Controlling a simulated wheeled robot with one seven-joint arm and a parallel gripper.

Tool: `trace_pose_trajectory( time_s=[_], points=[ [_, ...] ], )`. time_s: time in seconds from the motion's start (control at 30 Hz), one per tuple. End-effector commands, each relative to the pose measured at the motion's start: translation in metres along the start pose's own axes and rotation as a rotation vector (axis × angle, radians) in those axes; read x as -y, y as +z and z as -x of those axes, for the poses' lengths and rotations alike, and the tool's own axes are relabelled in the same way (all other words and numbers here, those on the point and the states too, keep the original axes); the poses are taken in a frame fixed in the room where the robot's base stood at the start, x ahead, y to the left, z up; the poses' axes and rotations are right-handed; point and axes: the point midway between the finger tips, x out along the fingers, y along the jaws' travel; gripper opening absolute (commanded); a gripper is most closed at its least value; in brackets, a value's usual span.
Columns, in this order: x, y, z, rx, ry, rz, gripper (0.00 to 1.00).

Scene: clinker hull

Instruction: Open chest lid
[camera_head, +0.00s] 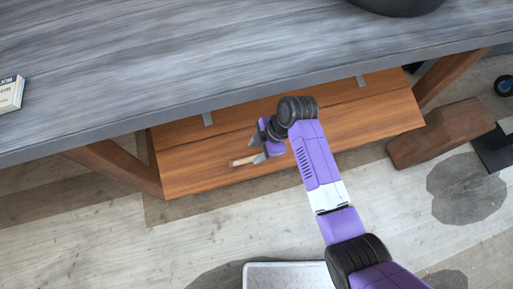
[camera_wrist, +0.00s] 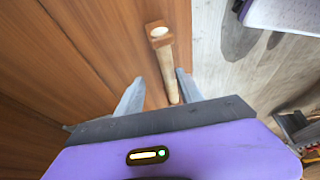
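The wooden chest (camera_head: 335,118) stands under the grey table, with its brown plank lid (camera_head: 215,150) lying closed. A pale wooden bar handle (camera_head: 242,161) runs along the lid's near edge. In the wrist view the handle (camera_wrist: 165,65) has a darker brown end mount and reaches down between my fingers. My gripper (camera_head: 254,151) is at the right part of the handle. In the wrist view my gripper (camera_wrist: 159,80) is open, with one finger on each side of the handle and gaps visible. I cannot tell whether either finger touches it.
The grey tabletop (camera_head: 200,60) overhangs the back of the chest. Slanted table legs (camera_head: 125,172) stand at both sides. A brown wooden block (camera_head: 440,132) lies on the floor at right. A white-topped object (camera_head: 288,275) is at the bottom. Pale floor (camera_head: 120,235) is clear at left.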

Motion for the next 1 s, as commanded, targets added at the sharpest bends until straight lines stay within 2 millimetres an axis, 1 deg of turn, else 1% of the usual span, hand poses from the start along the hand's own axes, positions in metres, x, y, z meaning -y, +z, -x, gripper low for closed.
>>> trace_pose_trajectory(
  time_s=[0.17, 0.4, 0.5, 0.6, 0.7, 0.93, 1.0],
  points=[
    [-0.002, 0.001, 0.015, 0.001, 0.006, -0.001, 0.4],
    [-0.002, 0.0, 0.054, 0.001, 0.005, 0.0, 0.4],
    [-0.001, 0.0, 0.066, 0.0, 0.004, 0.0, 0.4],
    [-0.001, 0.0, 0.075, 0.0, 0.004, 0.0, 0.4],
    [-0.001, 0.0, 0.078, -0.001, 0.001, 0.0, 0.4],
    [0.0, 0.0, 0.078, -0.001, 0.001, 0.0, 0.4],
    [-0.001, 0.0, 0.078, 0.0, 0.001, 0.0, 0.26]
  ],
)
